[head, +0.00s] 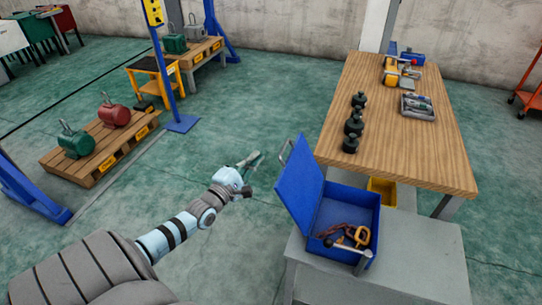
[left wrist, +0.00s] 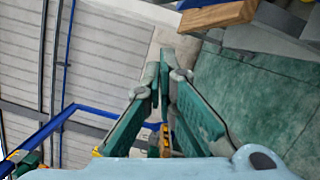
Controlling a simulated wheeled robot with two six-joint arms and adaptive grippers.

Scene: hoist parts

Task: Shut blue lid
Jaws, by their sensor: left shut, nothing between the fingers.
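The blue lid (head: 299,183) stands open, tilted up and back at the left side of the blue toolbox (head: 368,199). A metal handle shows at the lid's upper left edge. The box holds a brown chain or strap and a yellow-orange hook or shackle (head: 360,235). My left gripper (head: 252,158) is to the left of the lid, apart from it, shut and empty. In the left wrist view, its green fingers (left wrist: 165,70) meet at the tips with nothing between them. My right gripper is in neither view.
The toolbox sits on a grey bench (head: 420,262) against a wooden table (head: 440,150) with black weights (head: 354,125) and a parts tray (head: 417,107). A yellow bin (head: 382,190) is behind the box. The green floor left of the lid is clear.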

